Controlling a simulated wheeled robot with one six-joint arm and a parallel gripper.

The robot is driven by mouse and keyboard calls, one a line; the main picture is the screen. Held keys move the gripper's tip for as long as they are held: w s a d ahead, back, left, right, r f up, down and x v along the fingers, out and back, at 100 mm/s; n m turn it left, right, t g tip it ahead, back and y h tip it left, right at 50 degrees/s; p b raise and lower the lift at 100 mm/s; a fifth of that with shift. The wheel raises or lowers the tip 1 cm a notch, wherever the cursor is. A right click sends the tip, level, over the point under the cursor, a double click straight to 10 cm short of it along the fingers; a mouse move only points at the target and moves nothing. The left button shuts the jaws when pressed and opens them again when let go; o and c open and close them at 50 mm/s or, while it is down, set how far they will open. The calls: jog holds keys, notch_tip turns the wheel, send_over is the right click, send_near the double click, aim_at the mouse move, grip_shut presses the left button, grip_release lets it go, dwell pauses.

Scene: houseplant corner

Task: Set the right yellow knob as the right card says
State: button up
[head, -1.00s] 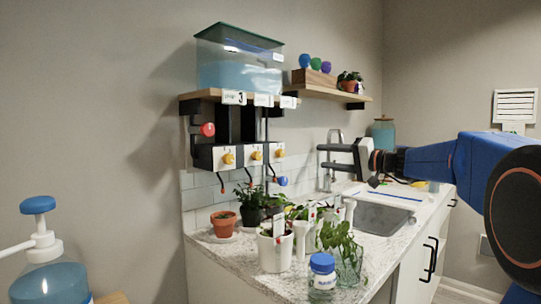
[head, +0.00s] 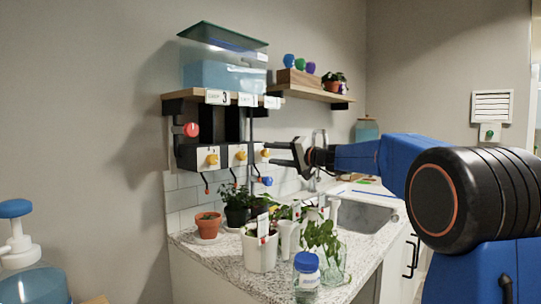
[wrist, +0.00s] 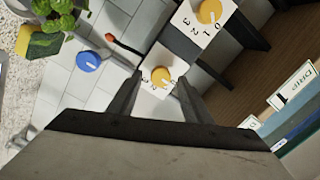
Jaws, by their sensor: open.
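The right yellow knob (head: 265,152) sits on a white dial plate at the right end of the valve row under the shelf. In the wrist view the knob (wrist: 161,76) lies between the fingertips of my gripper (wrist: 160,84), with small numerals around it. Its pointer setting is too small to read surely. In the head view my gripper (head: 268,154) is open, its fingers reaching left to the panel around the knob. The right card (head: 272,102) hangs on the shelf edge above; its text is unreadable. In the wrist view it (wrist: 250,122) is partly hidden by my gripper.
Two more yellow knobs, middle (head: 241,153) and left (head: 212,160), stand close by. A red knob (head: 191,130) and a blue knob (head: 267,181) are near the row. A water tank (head: 222,72) rests on the shelf above. Potted plants (head: 259,250) crowd the counter below.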

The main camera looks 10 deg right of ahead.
jog(key=shift+x, duration=0.85)
jog(key=c, duration=1.1)
jog(key=shift+o, duration=0.2)
jog(key=shift+m, duration=0.3)
jog(key=m, duration=0.3)
jog(key=shift+f+m, duration=0.1)
jog(key=shift+m, duration=2)
